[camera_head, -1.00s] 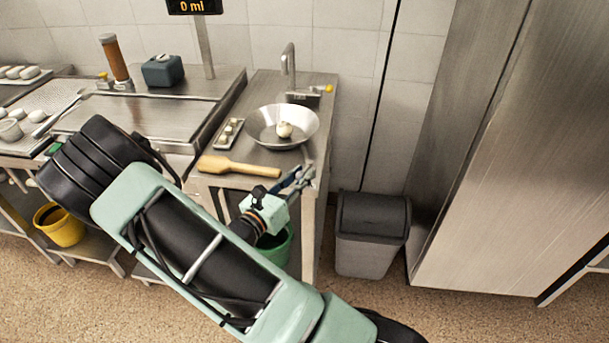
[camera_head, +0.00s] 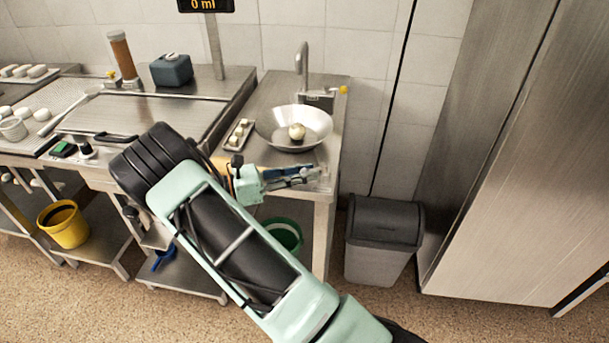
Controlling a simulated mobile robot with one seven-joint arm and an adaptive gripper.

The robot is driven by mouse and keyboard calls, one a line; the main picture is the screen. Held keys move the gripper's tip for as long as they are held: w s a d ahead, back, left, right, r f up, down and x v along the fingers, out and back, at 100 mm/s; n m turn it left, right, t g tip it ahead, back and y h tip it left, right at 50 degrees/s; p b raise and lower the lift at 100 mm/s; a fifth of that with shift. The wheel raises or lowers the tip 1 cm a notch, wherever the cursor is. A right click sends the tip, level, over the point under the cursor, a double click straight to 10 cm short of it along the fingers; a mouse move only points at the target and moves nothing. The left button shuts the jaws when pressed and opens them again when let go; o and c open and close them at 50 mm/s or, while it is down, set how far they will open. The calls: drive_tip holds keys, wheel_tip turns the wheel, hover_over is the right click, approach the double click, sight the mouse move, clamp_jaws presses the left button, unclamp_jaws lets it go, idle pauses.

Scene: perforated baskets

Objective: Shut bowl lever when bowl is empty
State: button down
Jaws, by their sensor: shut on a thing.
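The wide metal bowl (camera_head: 272,130) stands on the steel counter (camera_head: 335,125) below a tap (camera_head: 303,65). A round, pale thing (camera_head: 297,131) lies in it, so the bowl is not empty. A small yellow-tipped part (camera_head: 343,89) sticks out beside the tap's base; I cannot tell whether it is the lever. My gripper (camera_head: 318,172) is at the counter's front right edge, in front of the bowl and apart from it, pointing right. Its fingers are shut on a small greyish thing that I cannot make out. My gripper and arm hide most of a wooden paddle.
A small tray (camera_head: 230,146) with several pale pieces sits left of the bowl. A grey bin (camera_head: 385,240) stands right of the counter, beside a tall steel cabinet (camera_head: 500,150). A green bucket (camera_head: 282,232) is below the counter.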

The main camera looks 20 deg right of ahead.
drive_tip(key=shift+w+r, duration=0.1)
drive_tip(key=shift+r, duration=0.05)
idle(0.3)
drive_tip(key=c, duration=1.7)
unclamp_jaws()
drive_tip(key=a, duration=0.8)
drive_tip(key=w+a, duration=0.1)
drive_tip(key=a, duration=0.3)
